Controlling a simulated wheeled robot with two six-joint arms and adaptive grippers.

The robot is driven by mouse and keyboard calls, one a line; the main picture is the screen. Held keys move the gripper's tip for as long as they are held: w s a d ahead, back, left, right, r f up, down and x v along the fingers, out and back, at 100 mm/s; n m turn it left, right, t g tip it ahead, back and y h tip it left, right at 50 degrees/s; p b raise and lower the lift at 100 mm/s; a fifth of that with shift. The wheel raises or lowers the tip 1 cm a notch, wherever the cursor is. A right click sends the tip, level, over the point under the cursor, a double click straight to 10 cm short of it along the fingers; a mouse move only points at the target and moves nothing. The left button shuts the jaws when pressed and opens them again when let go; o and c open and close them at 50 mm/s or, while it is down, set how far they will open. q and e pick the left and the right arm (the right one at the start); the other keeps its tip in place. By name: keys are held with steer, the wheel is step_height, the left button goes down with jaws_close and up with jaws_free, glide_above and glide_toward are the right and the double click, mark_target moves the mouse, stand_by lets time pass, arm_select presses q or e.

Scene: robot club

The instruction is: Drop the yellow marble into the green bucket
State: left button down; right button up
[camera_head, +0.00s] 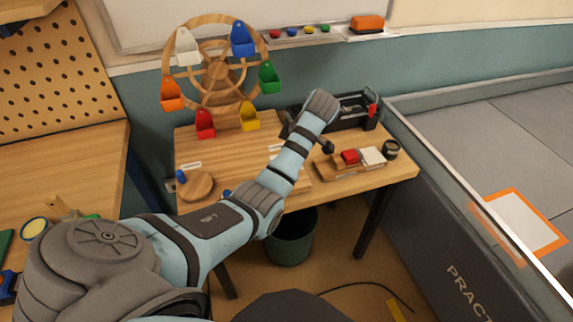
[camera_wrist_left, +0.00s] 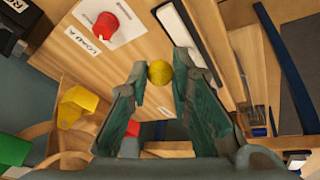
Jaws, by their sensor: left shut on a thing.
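The green bucket (camera_head: 269,77) hangs on the right side of a wooden wheel (camera_head: 217,70) at the back of the table. My left arm reaches over the table in the head view, its end to the right of and below the green bucket; the fingers are hidden there. In the left wrist view my left gripper (camera_wrist_left: 160,78) is shut on the yellow marble (camera_wrist_left: 159,73), held at the fingertips above a wooden surface. A green bucket-like piece also shows at the left edge of that view (camera_wrist_left: 12,150). My right gripper is not in view.
The wheel also carries white, blue, orange, red and yellow (camera_head: 249,116) buckets. A black rack (camera_head: 352,112) and a wooden block with red and white parts (camera_head: 372,156) stand at the right. A round wooden piece (camera_head: 196,186) lies at left. A dark bin (camera_head: 290,245) is under the table (camera_head: 390,174).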

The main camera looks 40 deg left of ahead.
arm_select(q)
step_height(320, 180, down, 7)
steer(key=shift+f+p, duration=0.1)
steer(key=shift+p, duration=0.4)
steer(key=shift+f, duration=0.3)
steer(key=c, duration=1.4)
jaws_free()
steer(key=shift+c, duration=0.2)
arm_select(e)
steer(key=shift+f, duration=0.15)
arm_select(q)
steer(key=shift+f+b, duration=0.15)
steer(key=shift+b, duration=0.35)
steer(key=p+v, duration=0.6)
steer(key=v, duration=0.8)
steer(key=shift+s+d+r+p, duration=0.2)
steer(key=shift+d+r+p, duration=0.1)
steer(key=shift+p, duration=0.1)
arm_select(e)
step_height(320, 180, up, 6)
